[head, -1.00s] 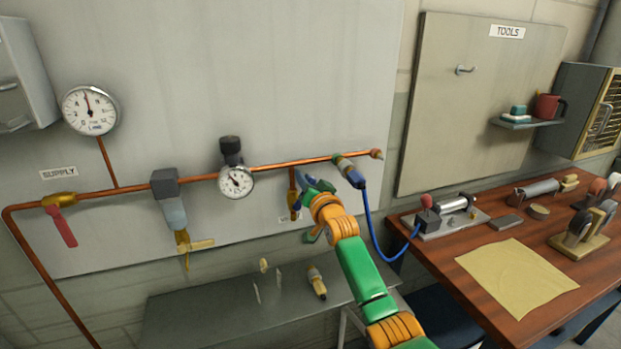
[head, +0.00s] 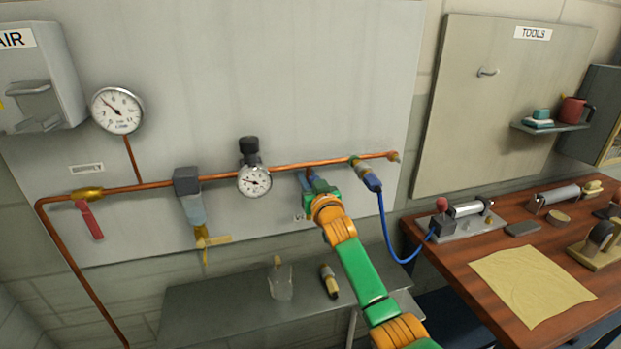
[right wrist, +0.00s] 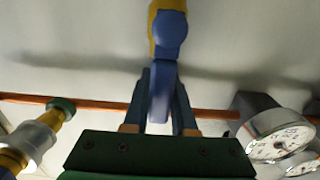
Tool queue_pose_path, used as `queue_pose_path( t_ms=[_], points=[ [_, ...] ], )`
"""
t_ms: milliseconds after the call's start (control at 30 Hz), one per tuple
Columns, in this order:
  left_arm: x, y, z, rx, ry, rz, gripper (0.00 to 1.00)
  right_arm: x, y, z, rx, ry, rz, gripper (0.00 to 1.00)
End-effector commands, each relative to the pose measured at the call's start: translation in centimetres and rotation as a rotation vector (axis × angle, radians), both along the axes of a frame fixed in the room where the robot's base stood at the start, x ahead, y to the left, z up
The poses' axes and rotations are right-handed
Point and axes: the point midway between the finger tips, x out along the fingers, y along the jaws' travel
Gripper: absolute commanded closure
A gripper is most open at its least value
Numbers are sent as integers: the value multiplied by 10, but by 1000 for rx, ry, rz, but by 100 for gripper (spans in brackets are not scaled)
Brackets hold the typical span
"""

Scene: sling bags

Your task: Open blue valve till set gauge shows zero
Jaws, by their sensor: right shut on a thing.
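My right gripper (head: 315,191) is at the short drop pipe below the copper line, right of the set gauge. In the right wrist view its fingers (right wrist: 161,108) are shut on the handle of the blue valve (right wrist: 168,37). In the head view the gripper mostly hides this valve. The set gauge (head: 254,182) is a small white dial under a black knob (head: 249,145). Its needle lies across the dial, tilted; the exact reading is too small to tell. It also shows in the right wrist view (right wrist: 280,142). My left gripper is not in view.
A larger gauge (head: 117,110) stands above the pipe at left, its needle toward upper left. A red handle (head: 91,220) hangs below the pipe. A blue hose (head: 384,225) runs from a coupling (head: 366,174) to the wooden bench (head: 471,284). A grey shelf (head: 225,313) is below.

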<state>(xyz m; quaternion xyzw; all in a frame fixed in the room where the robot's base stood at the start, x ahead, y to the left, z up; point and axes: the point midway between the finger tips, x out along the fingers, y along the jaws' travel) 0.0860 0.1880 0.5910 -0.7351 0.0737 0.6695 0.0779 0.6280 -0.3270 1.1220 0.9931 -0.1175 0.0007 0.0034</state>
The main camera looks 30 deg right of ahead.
Motion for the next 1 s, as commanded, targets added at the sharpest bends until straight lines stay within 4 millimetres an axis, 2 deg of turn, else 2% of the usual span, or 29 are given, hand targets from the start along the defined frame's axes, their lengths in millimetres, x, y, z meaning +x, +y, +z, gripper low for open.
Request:
queue_pose_path(
  t_ms=[400,433,533,867,1000],
  points=[
    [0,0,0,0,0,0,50,0,1,-5,-8,13,0,100],
    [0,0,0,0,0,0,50,0,1,-5,-8,13,0,72],
    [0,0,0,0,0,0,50,0,1,-4,-8,11,0,45],
    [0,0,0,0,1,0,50,-1,1,-2,-8,6,0,45],
    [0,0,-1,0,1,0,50,-11,3,-3,-8,5,0,45]
  ],
)
